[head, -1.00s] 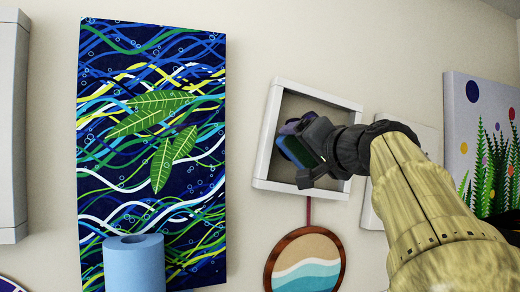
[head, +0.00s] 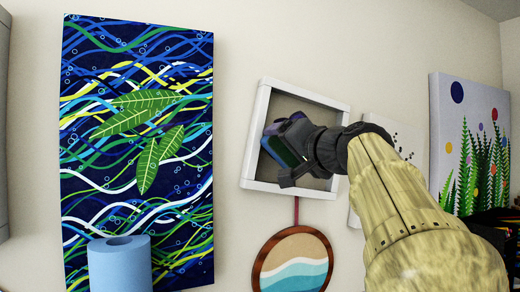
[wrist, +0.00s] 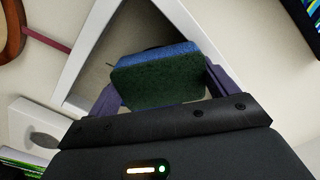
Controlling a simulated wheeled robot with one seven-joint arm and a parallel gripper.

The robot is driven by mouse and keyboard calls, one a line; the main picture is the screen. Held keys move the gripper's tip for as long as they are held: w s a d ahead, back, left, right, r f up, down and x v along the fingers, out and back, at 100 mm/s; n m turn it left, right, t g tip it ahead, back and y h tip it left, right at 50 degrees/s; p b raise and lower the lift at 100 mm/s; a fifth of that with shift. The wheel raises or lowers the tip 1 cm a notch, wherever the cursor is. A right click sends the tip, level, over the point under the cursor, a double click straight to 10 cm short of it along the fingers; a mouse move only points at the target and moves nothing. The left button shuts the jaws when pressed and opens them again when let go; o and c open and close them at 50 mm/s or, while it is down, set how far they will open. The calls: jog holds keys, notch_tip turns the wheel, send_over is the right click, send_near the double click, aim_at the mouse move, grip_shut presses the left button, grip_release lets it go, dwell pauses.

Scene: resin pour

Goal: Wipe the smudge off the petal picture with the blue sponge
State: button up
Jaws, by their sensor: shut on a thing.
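My gripper (head: 288,138) is shut on the blue sponge (head: 280,152), in front of the open white frame on the wall. In the wrist view the sponge (wrist: 158,82) is blue with a dark green face, between the purple fingers of my gripper (wrist: 165,88). A pale panel (head: 355,218) hangs right of the frame, mostly behind my arm, with dark specks (head: 402,150) beside the arm. In the wrist view a white panel with a grey mark (wrist: 44,140) shows at lower left. I cannot tell whether this is the petal picture; no petals show clearly.
The white frame (head: 250,150) is close around the gripper. Below it hangs a round wooden-rimmed beach plaque (head: 292,270). A wavy leaf picture (head: 130,215) and a blue roll (head: 120,268) are at left. A plant canvas (head: 465,110) and dark items (head: 497,228) are at right.

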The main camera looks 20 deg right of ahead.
jog(key=shift+d+f+b, duration=0.2)
jog(key=shift+d+b, duration=0.25)
jog(key=shift+d, duration=0.55)
jog(key=shift+d+f+b, duration=0.2)
jog(key=shift+d+b, duration=0.2)
jog(key=shift+d, duration=0.6)
jog(key=shift+w+a, duration=0.1)
jog(key=shift+w, duration=0.05)
jog(key=shift+a+r, duration=0.2)
jog(key=shift+a, duration=0.8)
jog(key=shift+a+r, duration=0.2)
jog(key=shift+a, duration=0.75)
jog(key=shift+s, duration=0.2)
